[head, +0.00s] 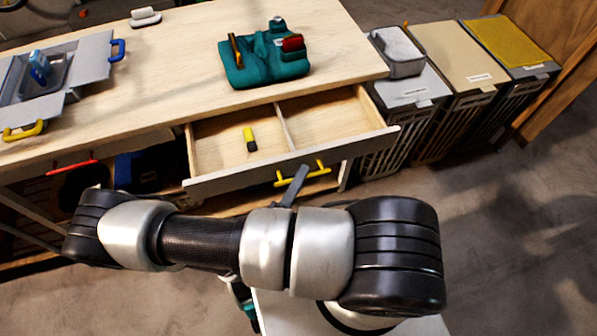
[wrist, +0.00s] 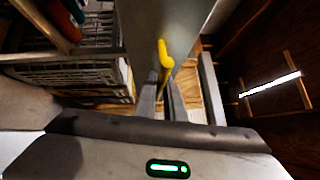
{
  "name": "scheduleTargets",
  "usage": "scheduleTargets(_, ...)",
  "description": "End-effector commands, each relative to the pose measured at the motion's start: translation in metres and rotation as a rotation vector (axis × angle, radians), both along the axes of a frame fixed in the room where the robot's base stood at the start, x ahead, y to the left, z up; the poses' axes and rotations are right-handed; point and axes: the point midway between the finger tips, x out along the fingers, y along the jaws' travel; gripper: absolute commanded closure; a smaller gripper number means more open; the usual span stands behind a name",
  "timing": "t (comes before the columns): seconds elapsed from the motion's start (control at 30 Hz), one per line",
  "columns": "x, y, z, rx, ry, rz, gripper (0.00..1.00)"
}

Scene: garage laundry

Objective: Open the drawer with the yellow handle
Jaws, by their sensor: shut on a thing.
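The drawer (head: 262,177) under the wooden workbench stands pulled out, with its inside showing. Its grey front carries a yellow handle (head: 318,170). The handle also shows in the wrist view (wrist: 164,56). My gripper (wrist: 168,82) is shut on the yellow handle. In the head view one grey finger (head: 296,184) reaches up to the handle, and my arm hides the rest of the gripper. A small yellow and black object (head: 250,139) lies in the drawer's left compartment, left of a wooden divider (head: 285,127). The right compartment looks empty.
A teal bag (head: 262,66) with tools and an open grey box (head: 88,62) sit on the workbench (head: 180,65). Several lidded baskets (head: 462,62) stand right of the bench. A red handle (head: 72,167) is at lower left. Floor at right is clear.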

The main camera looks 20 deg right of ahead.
Motion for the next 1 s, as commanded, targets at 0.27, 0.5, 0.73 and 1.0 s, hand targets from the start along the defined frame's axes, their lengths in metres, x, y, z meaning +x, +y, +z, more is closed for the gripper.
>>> scheduleTargets(0.27, 0.0, 0.0, 0.0, 0.0, 0.0, 0.0, 0.86)
scheduleTargets(0.5, 0.0, 0.0, 0.0, 0.0, 0.0, 0.0, 0.83)
scheduleTargets(0.73, -0.008, 0.009, -0.003, 0.002, 0.001, 0.001, 0.83)
scheduleTargets(1.0, -0.049, 0.051, -0.012, 0.004, 0.001, 0.003, 0.83)
